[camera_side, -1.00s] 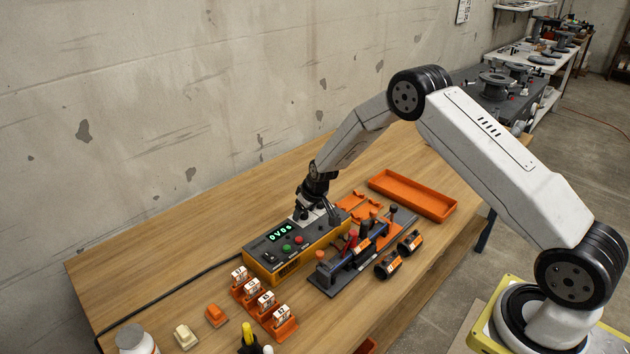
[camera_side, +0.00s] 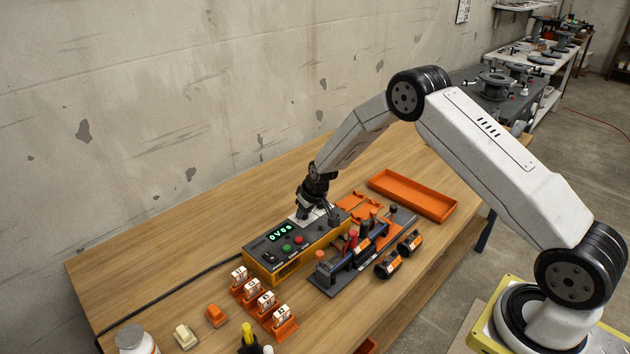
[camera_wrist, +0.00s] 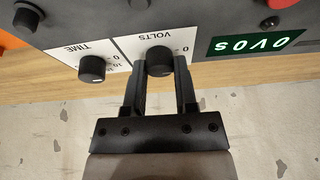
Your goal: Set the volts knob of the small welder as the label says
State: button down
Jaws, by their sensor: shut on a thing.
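The small welder (camera_side: 268,261) is a yellow and black box on the wooden bench, with a lit green display (camera_side: 280,233). In the wrist view the display (camera_wrist: 255,42) appears upside down and reads "0V0s". The black volts knob (camera_wrist: 159,61) sits on a white panel marked VOLTS. My gripper (camera_wrist: 161,68) is shut on this knob, one finger on each side. A similar time knob (camera_wrist: 92,68) stands beside it on its own TIME panel. In the side view my gripper (camera_side: 316,216) is over the far right end of the welder and hides the knobs.
Orange holders with white labelled pieces (camera_side: 265,300) stand in front of the welder; their print is too small to read. A clamp fixture (camera_side: 350,262) and black couplings (camera_side: 387,265) lie to the right. An orange tray (camera_side: 412,195) is behind.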

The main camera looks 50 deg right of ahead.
aim_at(304, 226)
jog(key=shift+a+m+h, duration=0.1)
jog(key=shift+m+h, duration=0.6)
jog(key=shift+m, duration=1)
jog(key=shift+m+g, duration=0.3)
jog(key=shift+m, duration=0.3)
jog(key=shift+m+g+h, duration=0.4)
jog(key=shift+m+h, duration=0.4)
jog(key=shift+m, duration=1.3)
jog(key=shift+c, duration=2)
grip_release()
jog(key=shift+r, duration=0.1)
jog(key=v, duration=0.7)
jog(key=shift+a+r, duration=0.2)
jog(key=shift+r, duration=0.05)
